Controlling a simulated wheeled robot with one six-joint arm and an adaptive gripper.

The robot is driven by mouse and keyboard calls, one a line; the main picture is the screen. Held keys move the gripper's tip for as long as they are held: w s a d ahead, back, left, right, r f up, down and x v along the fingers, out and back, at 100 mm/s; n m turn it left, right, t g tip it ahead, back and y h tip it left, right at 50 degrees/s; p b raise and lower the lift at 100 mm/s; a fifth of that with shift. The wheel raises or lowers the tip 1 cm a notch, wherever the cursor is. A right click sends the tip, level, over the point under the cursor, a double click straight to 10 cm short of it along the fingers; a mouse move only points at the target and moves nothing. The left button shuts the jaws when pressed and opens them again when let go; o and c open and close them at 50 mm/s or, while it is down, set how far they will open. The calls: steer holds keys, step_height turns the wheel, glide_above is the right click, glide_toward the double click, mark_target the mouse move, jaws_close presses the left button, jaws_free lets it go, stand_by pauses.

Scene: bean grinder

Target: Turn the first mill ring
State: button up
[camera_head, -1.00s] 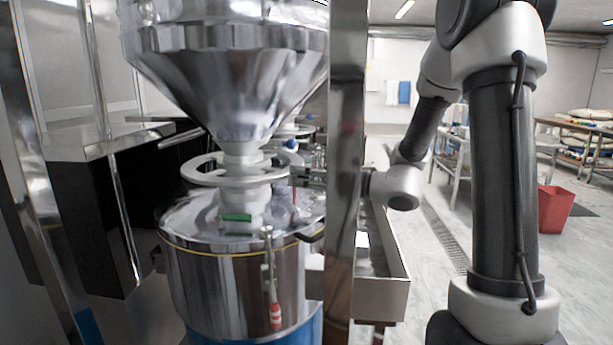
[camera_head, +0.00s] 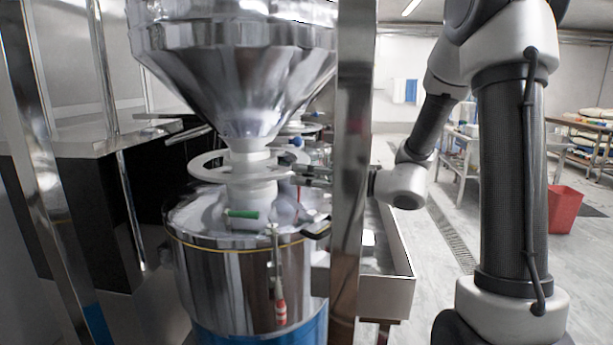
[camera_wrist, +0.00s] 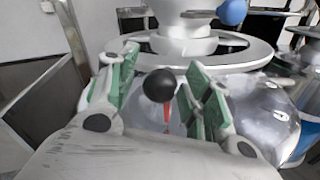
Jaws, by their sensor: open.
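The first mill ring (camera_head: 208,166) is a pale grey spoked handwheel around the neck under the steel hopper. In the wrist view the ring (camera_wrist: 255,57) lies just beyond my fingers, with a blue ball knob (camera_wrist: 233,12) above it. My gripper (camera_head: 312,176) is at the ring's right side, partly hidden by the steel post. In the wrist view my gripper (camera_wrist: 160,76) is open, its green-padded fingers apart. A black ball (camera_wrist: 159,85) with a red part below shows between the fingers; I cannot tell whether anything touches it.
The steel post (camera_head: 352,170) stands between the head camera and my wrist. Below the ring are the steel drum (camera_head: 225,285), a green piece (camera_head: 242,214) and a red-ended lever (camera_head: 279,300). A steel trough (camera_head: 390,290) is right of the post. Another ring (camera_wrist: 308,31) is farther right.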

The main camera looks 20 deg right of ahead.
steer(key=v, duration=1.2)
steer(key=s+d+f+n+g+h, duration=0.2)
steer(key=s+f+n+g+h, duration=0.3)
steer(key=s+n, duration=0.4)
steer(key=s+d+f+n+g+h, duration=0.2)
steer(key=s+f+n+g, duration=0.35)
steer(key=s+n, duration=0.3)
steer(key=s+d+r+n+t+h, duration=0.1)
steer(key=s+d+r+n+h, duration=0.25)
steer(key=d+n+h, duration=0.45)
steer(key=a+r+n+t, duration=0.3)
steer(key=a+r, duration=0.1)
steer(key=r, duration=0.1)
steer(key=shift+w+r+n+y, duration=0.25)
steer(key=shift+n+y, duration=0.05)
steer(key=shift+n, duration=0.05)
